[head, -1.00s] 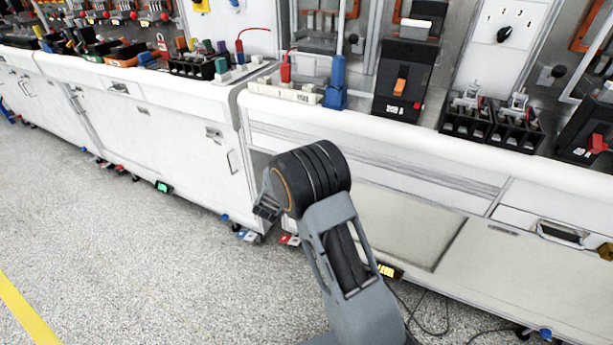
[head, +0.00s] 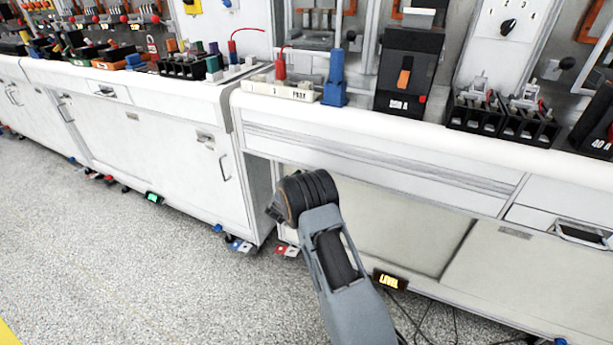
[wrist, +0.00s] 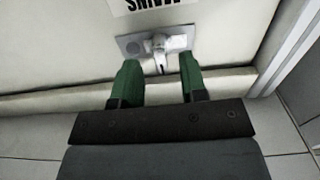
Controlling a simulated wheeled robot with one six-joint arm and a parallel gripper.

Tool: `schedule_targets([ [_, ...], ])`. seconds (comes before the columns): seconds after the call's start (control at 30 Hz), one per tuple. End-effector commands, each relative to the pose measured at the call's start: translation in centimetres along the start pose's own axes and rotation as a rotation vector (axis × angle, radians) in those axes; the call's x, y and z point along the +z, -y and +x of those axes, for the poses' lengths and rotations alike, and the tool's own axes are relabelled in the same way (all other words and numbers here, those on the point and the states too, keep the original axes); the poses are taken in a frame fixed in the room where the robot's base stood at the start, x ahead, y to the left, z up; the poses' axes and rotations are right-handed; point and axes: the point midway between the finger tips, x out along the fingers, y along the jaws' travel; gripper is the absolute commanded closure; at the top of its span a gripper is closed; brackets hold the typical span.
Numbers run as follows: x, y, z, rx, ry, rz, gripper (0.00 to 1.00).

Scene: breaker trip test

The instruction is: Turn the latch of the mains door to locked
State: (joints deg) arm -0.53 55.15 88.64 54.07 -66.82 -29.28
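The latch (wrist: 176,42) shows in the wrist view as a grey metal plate with a small light lever, mounted on a pale door (wrist: 70,50). An upside-down label reading MAINS (wrist: 155,3) sits at the top edge of the picture. My gripper (wrist: 160,75) is open, its two green fingers apart, with the latch just beyond the fingertips and the lever's end lying between them in the picture. I see no contact. In the head view my arm reaches low by the white benches; the fingers are hidden there, and I cannot tell which door bears this latch.
A long white bench (head: 350,118) carries a black breaker (head: 408,75), a blue connector (head: 334,80) and fuse holders (head: 500,115). White cabinets (head: 170,160) stand at the left. An orange-lit sign (head: 389,280) sits near the floor. Speckled floor (head: 150,270) is open at lower left.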

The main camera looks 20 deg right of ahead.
Motion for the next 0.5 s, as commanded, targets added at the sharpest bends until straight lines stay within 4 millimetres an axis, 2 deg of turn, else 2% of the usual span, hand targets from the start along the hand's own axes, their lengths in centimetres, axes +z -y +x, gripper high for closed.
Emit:
schedule_targets([
  [0.2,0.1,0.1,2.3,-0.001,0.001,0.001,0.61],
  [0.5,0.0,0.1,3.1,-0.002,0.001,0.0,0.61],
])
